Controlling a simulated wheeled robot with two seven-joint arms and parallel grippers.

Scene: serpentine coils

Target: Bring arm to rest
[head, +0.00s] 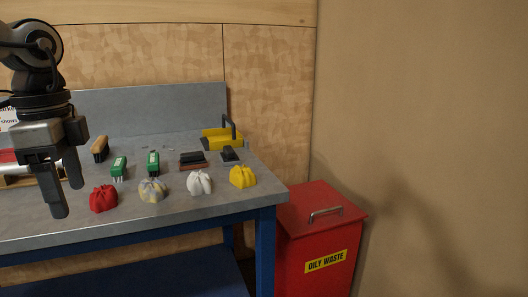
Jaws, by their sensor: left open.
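My left gripper (67,190) hangs at the left of the head view with its fingers pointing down. Its two fingers are apart with nothing between them. It appears in front of the left part of the grey workbench (225,197); its exact height above the top is hard to tell. My left arm comes in from the upper left. My right gripper is not in view.
Crumpled rags, red (103,198), patterned (152,190), white (199,183) and yellow (243,177), lie along the front. Behind are green-bodied tools (153,163), a brush (100,149) and a yellow tray (213,140). A red oily waste bin (318,240) stands right.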

